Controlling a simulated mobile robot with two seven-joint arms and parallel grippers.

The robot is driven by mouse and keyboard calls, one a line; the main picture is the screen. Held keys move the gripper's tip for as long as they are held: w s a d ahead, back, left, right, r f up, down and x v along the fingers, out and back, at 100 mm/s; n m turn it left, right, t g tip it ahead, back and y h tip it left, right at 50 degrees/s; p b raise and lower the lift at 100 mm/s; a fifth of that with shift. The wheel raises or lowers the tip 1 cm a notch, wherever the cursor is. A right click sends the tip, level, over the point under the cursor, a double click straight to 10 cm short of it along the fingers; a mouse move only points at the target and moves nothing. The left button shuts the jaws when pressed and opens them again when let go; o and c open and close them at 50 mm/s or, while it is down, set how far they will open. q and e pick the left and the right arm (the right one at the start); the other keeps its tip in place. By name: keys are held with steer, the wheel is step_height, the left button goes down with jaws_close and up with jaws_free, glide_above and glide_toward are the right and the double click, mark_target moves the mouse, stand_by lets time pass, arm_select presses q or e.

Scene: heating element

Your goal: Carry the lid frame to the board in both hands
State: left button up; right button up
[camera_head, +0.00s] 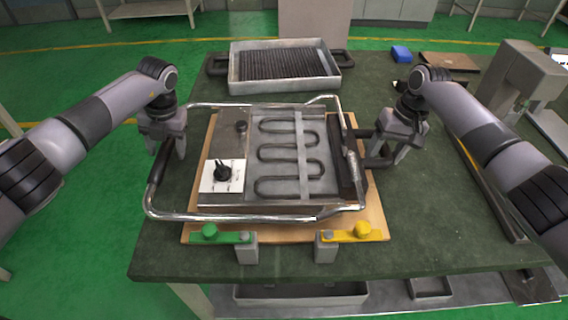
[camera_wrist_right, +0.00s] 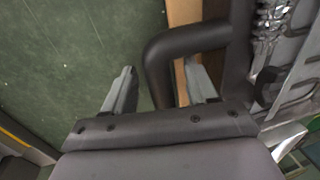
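The lid frame, a bent chrome tube (camera_head: 270,215) with black grips, lies around a flat unit with a winding heating element (camera_head: 290,155). Both rest over the wooden board (camera_head: 372,205). My left gripper (camera_head: 166,153) is at the frame's left side, its fingers apart above the black left grip (camera_head: 156,178). Whether the grip lies between them is hard to see. My right gripper (camera_head: 388,153) is at the black right handle. In the right wrist view, its fingers (camera_wrist_right: 160,90) stand open on either side of the black handle bar (camera_wrist_right: 157,62), with gaps showing.
A grey tray with a dark ribbed insert (camera_head: 285,68) stands behind the board. Green (camera_head: 222,238) and yellow (camera_head: 350,237) clamps sit at the board's front edge. A blue block (camera_head: 401,53) and a grey machine (camera_head: 520,75) are at the right rear.

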steer(key=shift+r, duration=0.3)
arm_select(q)
step_height(320, 180, up, 12)
steer(key=d, duration=0.2)
steer(key=shift+d+f, duration=0.15)
steer(key=shift+d, duration=0.05)
arm_select(e)
step_height(320, 180, up, 11)
steer(key=d, duration=0.2)
steer(key=shift+d, duration=0.2)
